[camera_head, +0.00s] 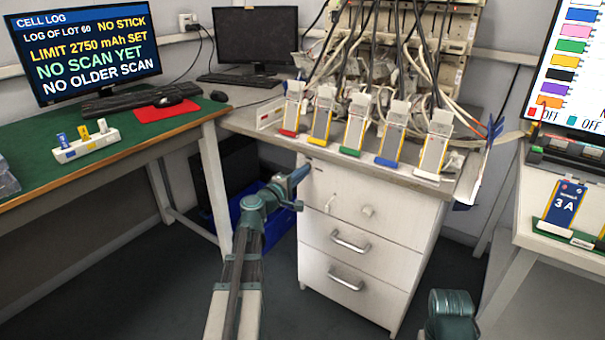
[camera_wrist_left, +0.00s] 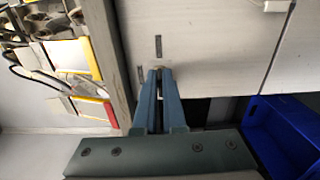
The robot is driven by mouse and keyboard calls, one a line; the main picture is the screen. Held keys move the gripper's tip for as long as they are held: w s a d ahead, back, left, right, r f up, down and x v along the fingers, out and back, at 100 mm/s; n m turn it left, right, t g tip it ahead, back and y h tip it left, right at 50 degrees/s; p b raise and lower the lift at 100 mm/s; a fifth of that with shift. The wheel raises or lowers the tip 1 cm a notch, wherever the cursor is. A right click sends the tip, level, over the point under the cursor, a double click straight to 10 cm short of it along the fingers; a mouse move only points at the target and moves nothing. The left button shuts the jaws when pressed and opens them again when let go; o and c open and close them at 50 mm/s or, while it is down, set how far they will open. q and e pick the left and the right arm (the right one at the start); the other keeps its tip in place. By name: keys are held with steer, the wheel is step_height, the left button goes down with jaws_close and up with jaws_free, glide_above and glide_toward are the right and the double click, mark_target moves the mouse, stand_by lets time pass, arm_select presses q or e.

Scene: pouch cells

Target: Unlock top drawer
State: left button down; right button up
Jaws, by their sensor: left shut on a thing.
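The white cabinet's top drawer front (camera_head: 395,222) faces me and sits closed under the worktop. My left gripper (camera_head: 301,176) is at the upper left corner of the drawer front. In the left wrist view its two blue fingers (camera_wrist_left: 158,71) meet at the front, shut on a small brass-coloured piece, apparently the key at the lock. The fingertips mostly hide it, so I cannot tell its turn. Dark slots (camera_wrist_left: 158,45) show beside it.
Two lower drawers with bar handles (camera_head: 350,243) are closed. A blue bin (camera_head: 275,222) stands on the floor left of the cabinet. Several pouch cells in coloured holders (camera_head: 354,134) line the worktop edge above. A green-topped desk (camera_head: 140,135) is at left.

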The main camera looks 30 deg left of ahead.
arm_select(q)
steer(key=shift+m, duration=0.3)
stand_by(0.4)
steer(key=c, duration=1)
jaws_free()
steer(key=s+a, duration=0.1)
steer(key=s, duration=1.2)
steer(key=shift+s, duration=0.35)
